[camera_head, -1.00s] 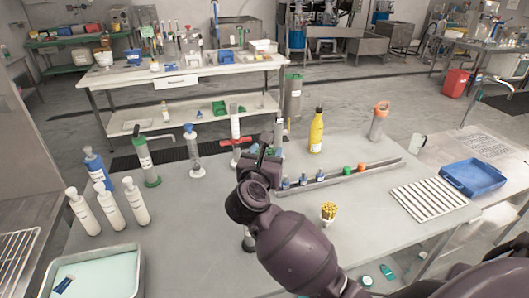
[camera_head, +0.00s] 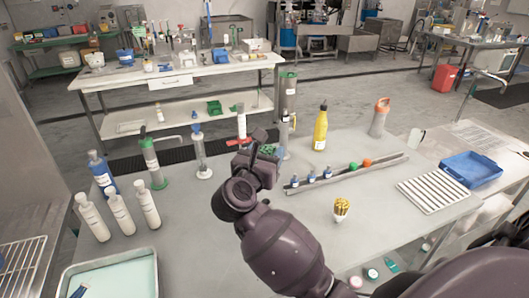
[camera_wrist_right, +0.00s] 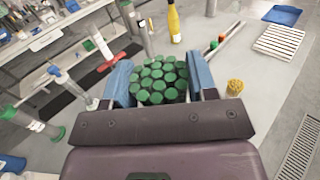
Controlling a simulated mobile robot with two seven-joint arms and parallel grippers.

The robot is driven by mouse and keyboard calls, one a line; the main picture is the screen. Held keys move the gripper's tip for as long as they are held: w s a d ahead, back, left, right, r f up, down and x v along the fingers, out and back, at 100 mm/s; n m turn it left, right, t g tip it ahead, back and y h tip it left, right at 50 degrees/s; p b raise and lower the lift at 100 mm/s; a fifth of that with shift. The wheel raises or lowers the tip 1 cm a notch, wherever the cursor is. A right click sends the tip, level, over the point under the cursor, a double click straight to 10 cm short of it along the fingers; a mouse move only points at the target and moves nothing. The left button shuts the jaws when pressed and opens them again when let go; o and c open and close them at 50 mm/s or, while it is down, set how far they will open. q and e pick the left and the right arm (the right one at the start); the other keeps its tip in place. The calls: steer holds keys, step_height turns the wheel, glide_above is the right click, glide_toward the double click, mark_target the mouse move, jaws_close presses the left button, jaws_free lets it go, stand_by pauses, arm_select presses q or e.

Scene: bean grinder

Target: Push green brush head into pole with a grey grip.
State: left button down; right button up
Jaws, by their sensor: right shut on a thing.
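The green brush head (camera_wrist_right: 158,80), a cluster of green-tipped bristles, sits between the two blue-padded fingers of my right gripper (camera_wrist_right: 160,84) in the right wrist view. In the head view, my right gripper (camera_head: 262,157) is above the middle of the table, with some green of the brush head (camera_head: 267,150) showing. The gripper is shut on the brush head. A slim grey upright (camera_head: 284,135) stands just behind the gripper, partly hidden. I cannot tell whether it is the pole with a grey grip. My left gripper is not in view.
A yellow bottle (camera_head: 320,130) stands behind a long metal rack (camera_head: 340,178). A yellow brush head (camera_head: 341,207) stands right of my arm. White bottles (camera_head: 118,212) stand at left.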

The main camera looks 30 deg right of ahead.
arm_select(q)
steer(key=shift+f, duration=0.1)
arm_select(e)
steer(key=shift+a, duration=0.1)
